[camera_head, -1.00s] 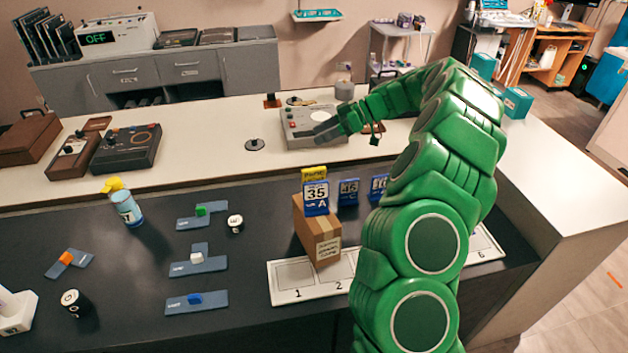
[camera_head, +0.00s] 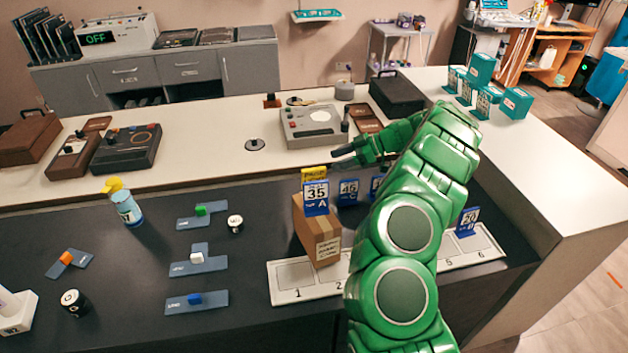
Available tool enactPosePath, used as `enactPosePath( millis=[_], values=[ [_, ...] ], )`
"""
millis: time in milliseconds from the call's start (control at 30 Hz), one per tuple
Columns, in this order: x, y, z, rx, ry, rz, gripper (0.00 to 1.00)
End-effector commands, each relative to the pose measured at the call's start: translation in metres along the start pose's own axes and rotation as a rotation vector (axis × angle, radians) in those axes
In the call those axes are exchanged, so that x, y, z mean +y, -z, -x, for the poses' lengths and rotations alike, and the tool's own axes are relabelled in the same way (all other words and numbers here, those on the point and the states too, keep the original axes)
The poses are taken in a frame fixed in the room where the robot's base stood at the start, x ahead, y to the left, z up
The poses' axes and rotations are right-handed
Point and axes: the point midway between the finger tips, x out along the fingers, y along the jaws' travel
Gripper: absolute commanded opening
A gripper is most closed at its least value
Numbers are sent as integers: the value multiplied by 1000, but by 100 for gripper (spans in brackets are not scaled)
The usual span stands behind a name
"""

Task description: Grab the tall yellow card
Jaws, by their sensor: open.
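A yellow card (camera_head: 314,173) shows as a strip of yellow above and behind a blue card marked 35 and A (camera_head: 316,198). Both are at the top of a cardboard box (camera_head: 318,232) on the dark counter; the yellow card's lower part is hidden. My green arm comes up from the lower right. My gripper (camera_head: 343,154) is open and empty, a little above and to the right of the yellow card in the picture. I cannot tell its exact depth from the card.
A blue card (camera_head: 348,191) stands right of the box, with another partly behind my arm. A numbered white strip (camera_head: 293,294) lies in front. A blue card marked 20 (camera_head: 467,221) stands at its right. Teal boxes (camera_head: 482,69) stand on the right counter.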

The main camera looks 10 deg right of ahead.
Motion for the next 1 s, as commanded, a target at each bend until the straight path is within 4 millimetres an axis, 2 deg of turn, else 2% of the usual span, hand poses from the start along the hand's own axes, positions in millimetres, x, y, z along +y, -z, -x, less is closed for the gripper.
enactPosePath(
  millis=[33,133,467,800,1000],
  values=[
    [0,-7,-3,0,1,-3,57],
    [0,-4,-14,2,3,-1,57],
    [0,-4,-30,-1,1,0,57],
    [-1,-5,-73,0,2,-3,57],
    [0,-4,-77,-1,-1,-1,57]
  ],
)
